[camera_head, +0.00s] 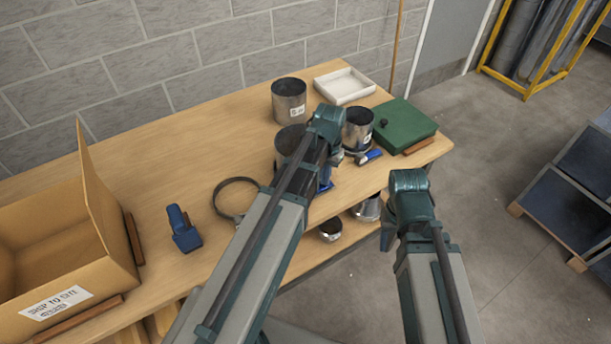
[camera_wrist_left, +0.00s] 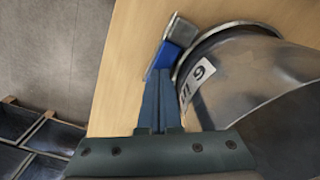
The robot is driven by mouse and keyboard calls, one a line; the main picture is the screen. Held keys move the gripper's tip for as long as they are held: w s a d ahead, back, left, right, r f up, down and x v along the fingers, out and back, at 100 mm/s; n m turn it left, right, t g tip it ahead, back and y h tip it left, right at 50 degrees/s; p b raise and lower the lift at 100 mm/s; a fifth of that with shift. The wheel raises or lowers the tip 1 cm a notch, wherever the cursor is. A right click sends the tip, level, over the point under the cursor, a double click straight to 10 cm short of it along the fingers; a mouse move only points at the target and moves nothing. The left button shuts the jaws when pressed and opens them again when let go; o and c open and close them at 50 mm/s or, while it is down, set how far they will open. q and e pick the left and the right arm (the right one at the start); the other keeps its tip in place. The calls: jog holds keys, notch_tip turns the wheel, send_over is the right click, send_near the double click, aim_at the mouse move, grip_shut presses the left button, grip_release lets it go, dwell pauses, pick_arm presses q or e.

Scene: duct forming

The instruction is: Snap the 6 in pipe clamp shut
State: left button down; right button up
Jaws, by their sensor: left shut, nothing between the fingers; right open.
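The 6 in pipe (camera_wrist_left: 245,85) stands on the table, with a "6" label in the left wrist view. The pipe clamp (camera_wrist_left: 192,62) is a metal ring around its base, with a blue lever (camera_wrist_left: 172,55) and a silver end piece at its side. My left gripper (camera_wrist_left: 160,84) is shut and empty, its tips at the blue lever; I cannot tell whether they touch. In the head view a dark pipe (camera_head: 291,140) stands partly behind my left arm, which hides much of its base. My right gripper (camera_head: 388,236) is open and empty, off the table's front edge.
Another pipe (camera_head: 358,130) with a blue-handled clamp (camera_head: 369,157) stands to the right, beside a green case (camera_head: 405,125). A labelled pipe (camera_head: 289,103) and white tray (camera_head: 343,86) are behind. A loose ring (camera_head: 218,207), blue tool (camera_head: 183,230) and cardboard box (camera_head: 60,262) are left.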

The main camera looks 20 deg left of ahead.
pick_arm(q)
notch_tip(320, 180, up, 8)
jog(key=p, duration=0.8)
jog(key=s+d+m+y, duration=0.1)
jog(key=s+d+m, duration=0.1)
jog(key=s+d, duration=0.8)
jog(key=s, duration=0.4)
jog(key=shift+s+d, duration=0.2)
jog(key=shift+d, duration=0.05)
